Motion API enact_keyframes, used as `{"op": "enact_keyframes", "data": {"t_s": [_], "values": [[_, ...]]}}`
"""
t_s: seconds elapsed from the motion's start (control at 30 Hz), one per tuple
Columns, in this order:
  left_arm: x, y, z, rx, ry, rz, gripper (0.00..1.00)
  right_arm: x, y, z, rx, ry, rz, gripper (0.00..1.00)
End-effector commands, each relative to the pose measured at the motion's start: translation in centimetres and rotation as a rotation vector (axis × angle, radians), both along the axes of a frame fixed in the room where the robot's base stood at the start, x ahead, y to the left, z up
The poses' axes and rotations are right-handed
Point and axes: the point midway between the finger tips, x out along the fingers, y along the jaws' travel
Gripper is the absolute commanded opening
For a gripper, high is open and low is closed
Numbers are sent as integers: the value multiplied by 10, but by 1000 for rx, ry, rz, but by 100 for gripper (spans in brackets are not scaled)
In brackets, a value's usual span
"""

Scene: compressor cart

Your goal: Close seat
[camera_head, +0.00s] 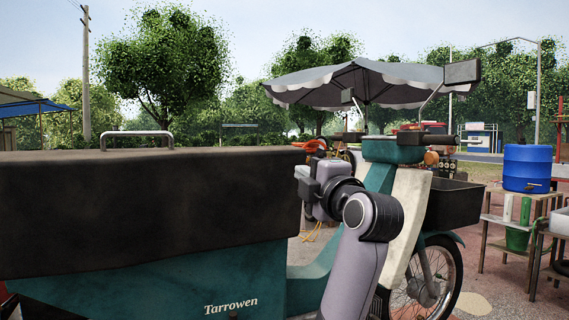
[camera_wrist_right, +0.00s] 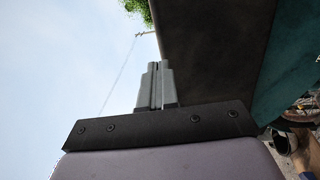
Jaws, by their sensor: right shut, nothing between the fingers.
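The seat (camera_head: 150,205) is a large dark brown-black block over the left half of the head view, above the teal bike body (camera_head: 130,285). I cannot tell whether any gap lies under it. My right gripper (camera_head: 303,180) is at the seat's right end, partly hidden by my own wrist. In the right wrist view its fingers (camera_wrist_right: 155,72) are together and empty, close beside the dark seat face (camera_wrist_right: 205,55); contact cannot be made out. My left gripper is not in view.
A metal rail (camera_head: 137,138) stands on top of the seat. The handlebar column (camera_head: 395,150), a mirror (camera_head: 462,72) and a black front box (camera_head: 453,203) are to the right. A blue barrel (camera_head: 527,168) stands on a table at far right. A grey umbrella (camera_head: 362,85) is behind.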

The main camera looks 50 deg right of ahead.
Motion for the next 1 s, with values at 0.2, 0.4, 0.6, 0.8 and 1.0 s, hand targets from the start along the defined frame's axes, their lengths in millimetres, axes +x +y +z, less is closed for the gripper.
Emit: {"op": "enact_keyframes", "data": {"t_s": [0.2,0.4,0.6,0.8,1.0], "values": [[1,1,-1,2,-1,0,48,-6,-8,8,-22,-3,-14,0],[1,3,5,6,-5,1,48,18,-22,14,-18,-3,-13,0],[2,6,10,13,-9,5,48,47,-39,20,-18,-3,-12,0],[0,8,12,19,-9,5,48,75,-56,25,-18,-3,-13,0],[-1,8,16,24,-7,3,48,95,-69,30,-20,-4,-13,0]]}}
